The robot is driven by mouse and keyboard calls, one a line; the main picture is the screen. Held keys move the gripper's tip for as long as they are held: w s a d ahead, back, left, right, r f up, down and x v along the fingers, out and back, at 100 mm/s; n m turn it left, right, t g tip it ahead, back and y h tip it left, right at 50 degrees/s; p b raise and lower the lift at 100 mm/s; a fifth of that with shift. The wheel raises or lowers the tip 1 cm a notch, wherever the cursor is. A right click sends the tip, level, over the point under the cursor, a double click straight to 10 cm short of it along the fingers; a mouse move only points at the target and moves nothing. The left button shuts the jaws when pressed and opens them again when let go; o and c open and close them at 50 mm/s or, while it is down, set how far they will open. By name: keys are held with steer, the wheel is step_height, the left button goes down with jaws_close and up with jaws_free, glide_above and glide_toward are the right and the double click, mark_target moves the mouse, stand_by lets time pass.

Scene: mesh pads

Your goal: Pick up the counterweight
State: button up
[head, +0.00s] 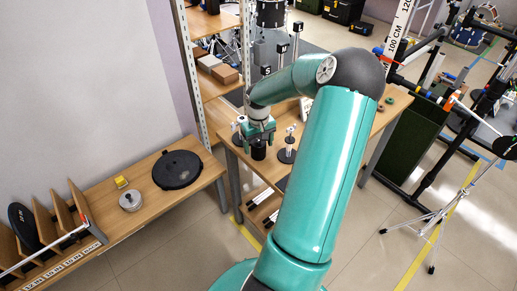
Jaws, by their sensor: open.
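A small black cylinder (258,152), which looks like the counterweight, stands at the near left part of the wooden table (311,158). My gripper (258,142) is directly above it, pointing down, with the fingers at or around its top. The gripper is open. The view is too small to tell whether the fingers touch the cylinder. My teal arm reaches across the middle and hides part of the table.
Small stands with round black bases, such as one at the right (287,156), are close to the gripper. A low bench at the left holds a black disc (178,170), a silver round part (131,201) and a yellow block (121,182). A tripod stand (434,215) is at the right.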

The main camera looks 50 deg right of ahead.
steer(key=shift+f, duration=0.35)
jaws_close()
steer(key=shift+r, duration=0.1)
